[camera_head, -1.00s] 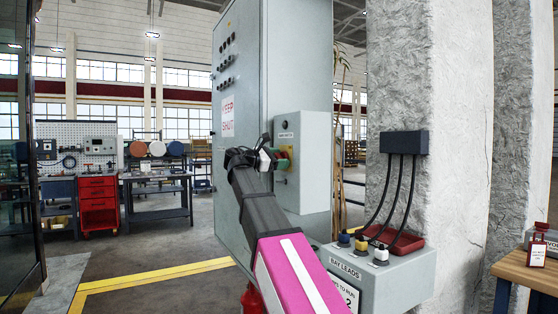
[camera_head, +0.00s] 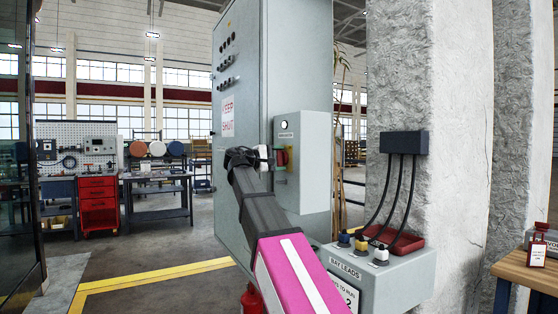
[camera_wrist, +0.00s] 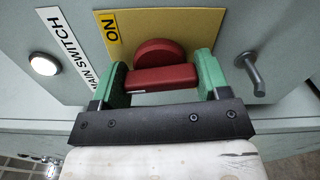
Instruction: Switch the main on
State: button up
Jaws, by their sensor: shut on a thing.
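The main switch is a red rotary handle (camera_wrist: 160,79) on a yellow plate (camera_wrist: 180,25) marked ON. In the wrist view my gripper (camera_wrist: 162,80) has its green fingers closed on the two ends of the red bar. A white label (camera_wrist: 72,55) reads MAIN SWITCH. A round lamp (camera_wrist: 44,64) beside it looks bright white. In the head view the red handle (camera_head: 282,157) shows on the grey switch box (camera_head: 314,150), partly hidden by my gripper.
A metal peg (camera_wrist: 250,74) sticks out just right of my gripper. A tall grey cabinet (camera_head: 240,90) stands behind the switch box. A lower box marked BAY LEADS (camera_head: 405,285) holds several plugs and a red tray (camera_head: 405,243).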

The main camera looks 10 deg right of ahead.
jog(key=shift+m, duration=0.9)
jog(key=o, duration=0.9)
jog(key=shift+o, duration=0.2)
jog(key=shift+a, duration=0.1)
jog(key=v, duration=1)
jog(key=shift+s+a, duration=0.2)
jog(key=shift+a, duration=0.15)
